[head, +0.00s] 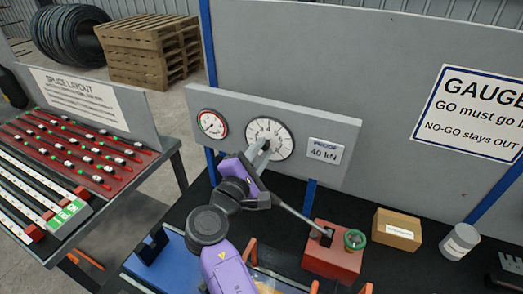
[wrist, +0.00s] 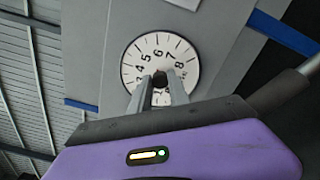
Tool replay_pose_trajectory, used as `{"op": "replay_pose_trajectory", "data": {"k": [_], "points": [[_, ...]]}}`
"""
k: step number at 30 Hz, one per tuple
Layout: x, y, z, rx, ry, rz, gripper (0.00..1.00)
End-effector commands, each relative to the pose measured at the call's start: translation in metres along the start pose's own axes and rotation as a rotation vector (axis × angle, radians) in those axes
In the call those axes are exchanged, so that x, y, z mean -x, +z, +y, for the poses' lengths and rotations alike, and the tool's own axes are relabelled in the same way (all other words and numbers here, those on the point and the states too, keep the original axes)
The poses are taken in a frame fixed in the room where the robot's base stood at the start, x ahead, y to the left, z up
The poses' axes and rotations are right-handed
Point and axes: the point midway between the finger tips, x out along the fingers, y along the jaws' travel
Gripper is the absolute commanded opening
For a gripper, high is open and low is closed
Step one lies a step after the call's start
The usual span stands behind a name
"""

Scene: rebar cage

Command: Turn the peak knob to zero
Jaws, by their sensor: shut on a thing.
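The large white dial (head: 282,133) is fixed on a grey panel. In the wrist view the dial (wrist: 150,45) shows black numbers, with 4 to 8 readable along its upper part. The peak knob (wrist: 160,76) is a small dark knob at the dial's middle. My gripper (head: 264,148) reaches up to the dial's face. In the wrist view the two grey fingers of my gripper (wrist: 160,86) are closed on the knob, one on each side. The fingers hide the lower part of the dial, and I cannot make out where the needle points.
A smaller gauge (head: 212,124) sits left of the dial, and a "40 kN" plate (head: 324,151) sits right. Below stand a red box with a lever (head: 332,262), a cardboard box (head: 396,230) and a white jar (head: 460,242).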

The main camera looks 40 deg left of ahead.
Motion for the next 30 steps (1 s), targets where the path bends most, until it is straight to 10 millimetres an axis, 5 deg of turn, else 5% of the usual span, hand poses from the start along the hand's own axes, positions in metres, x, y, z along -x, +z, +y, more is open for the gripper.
{"op": "replay_pose_trajectory", "data": {"k": [1, 2, 5, 17, 30], "points": [[0.001, -0.003, -0.001, 0.002, -0.001, 0.006, 0.0], [0.001, -0.003, -0.001, 0.002, -0.001, 0.006, 0.28], [0.001, -0.002, -0.001, 0.001, -0.001, 0.004, 0.44], [0.007, -0.002, -0.001, -0.001, 0.001, 0.002, 0.44], [0.069, -0.003, -0.002, -0.001, 0.001, 0.005, 0.44]]}}
